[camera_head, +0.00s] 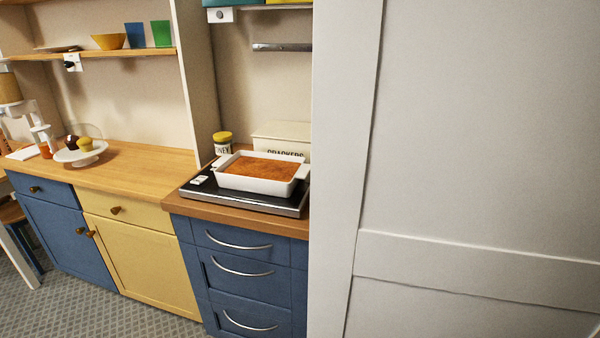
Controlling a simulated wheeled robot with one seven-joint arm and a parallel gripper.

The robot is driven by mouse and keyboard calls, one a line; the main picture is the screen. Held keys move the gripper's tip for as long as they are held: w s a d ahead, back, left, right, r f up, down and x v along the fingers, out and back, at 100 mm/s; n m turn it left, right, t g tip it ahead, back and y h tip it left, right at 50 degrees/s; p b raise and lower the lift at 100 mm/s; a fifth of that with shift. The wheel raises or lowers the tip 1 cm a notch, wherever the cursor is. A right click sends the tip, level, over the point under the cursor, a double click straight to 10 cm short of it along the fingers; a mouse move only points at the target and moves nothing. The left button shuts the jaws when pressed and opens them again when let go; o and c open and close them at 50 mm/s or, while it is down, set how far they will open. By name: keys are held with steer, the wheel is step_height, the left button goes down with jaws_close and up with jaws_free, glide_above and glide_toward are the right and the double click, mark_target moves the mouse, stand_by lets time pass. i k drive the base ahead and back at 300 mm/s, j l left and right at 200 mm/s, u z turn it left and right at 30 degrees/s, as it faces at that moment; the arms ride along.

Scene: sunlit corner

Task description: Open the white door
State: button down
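The white door (480,150) is a large panelled surface that fills the right part of the head view, close to the camera. It has a raised vertical strip (345,150) along its left side and a horizontal rail (480,268) low down. No handle shows on the part in view, and its right, top and bottom edges run out of the frame. I cannot tell whether it is shut or ajar. My gripper is not in view.
Left of the door, a wooden counter (140,172) holds a cake stand (80,155). A white baking dish (258,182) sits on a black hob (215,190). Blue drawers (240,270) and a yellow cabinet (145,255) stand below. Patterned carpet (80,312) shows at lower left.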

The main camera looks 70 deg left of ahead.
mark_target(455, 191)
steer(key=k+j+u, duration=0.1)
steer(key=j+u, duration=0.35)
steer(key=j, duration=0.15)
steer(key=j+u, duration=0.45)
steer(key=i+j, duration=0.05)
steer(key=j, duration=0.05)
